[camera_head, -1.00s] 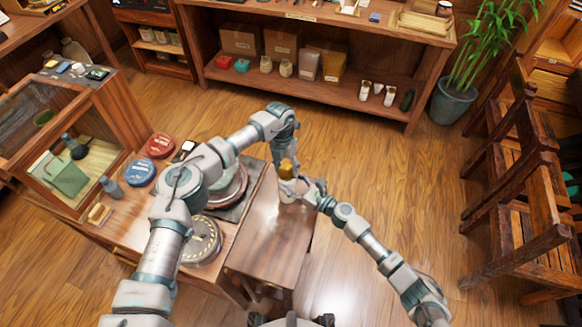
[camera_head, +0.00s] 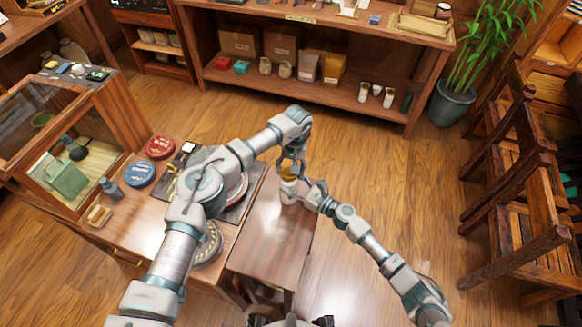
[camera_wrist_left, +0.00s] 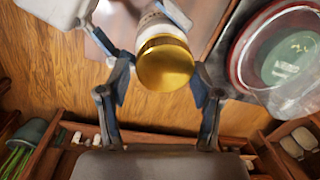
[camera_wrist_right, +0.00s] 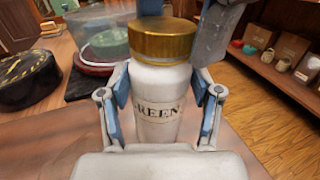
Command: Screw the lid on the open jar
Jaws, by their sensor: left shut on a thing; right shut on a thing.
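The white jar (camera_head: 288,197) stands upright on the small wooden table (camera_head: 262,258), and part of its label reads "REEN" in the right wrist view (camera_wrist_right: 158,112). The gold lid (camera_wrist_right: 163,38) sits level on the jar's mouth; I cannot tell how tight it is. My right gripper (camera_head: 299,190) is shut around the jar's body, a finger on each side. My left gripper (camera_head: 290,163) reaches down from above and is shut on the lid, which also shows between its fingers in the left wrist view (camera_wrist_left: 165,65). The left fingers partly hide the lid in the head view.
A clear-domed tea cake (camera_wrist_left: 290,50) is close beside the jar, on the longer table. Red (camera_head: 160,147) and blue (camera_head: 140,174) round tins and a glass case (camera_head: 60,165) are further left.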

